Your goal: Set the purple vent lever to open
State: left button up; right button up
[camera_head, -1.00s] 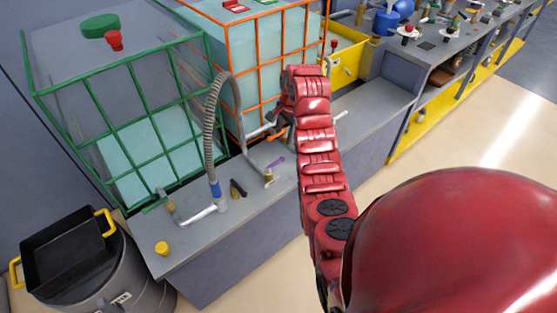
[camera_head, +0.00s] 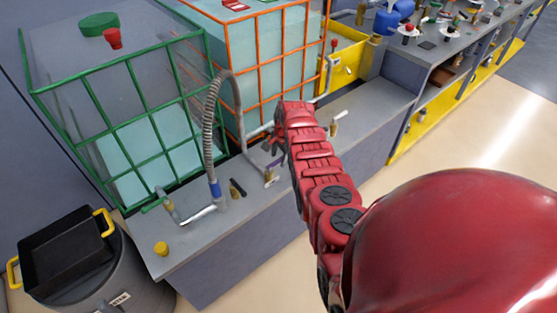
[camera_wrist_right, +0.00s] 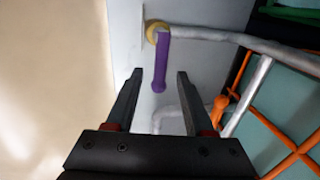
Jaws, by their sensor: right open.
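The purple vent lever (camera_wrist_right: 161,62) hangs from a brass-coloured fitting (camera_wrist_right: 155,31) on a grey pipe in the right wrist view. My right gripper (camera_wrist_right: 156,75) is open, and the lever's free end lies between its two fingertips in that picture. I cannot tell whether either finger touches it. In the head view the lever (camera_head: 275,163) is a small purple piece by the bench pipe, partly hidden by my right gripper (camera_head: 270,146). My left gripper is out of view.
An orange valve handle (camera_wrist_right: 220,108) and orange cage bars are close on the right in the wrist view. A green-caged tank (camera_head: 145,130) and an orange-caged tank (camera_head: 265,50) stand behind the bench (camera_head: 225,235). A ribbed hose (camera_head: 209,125) arches left of the gripper.

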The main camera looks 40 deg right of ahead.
jog(key=shift+w+f, duration=0.1)
jog(key=shift+f, duration=0.4)
grip_shut()
dwell(1.3)
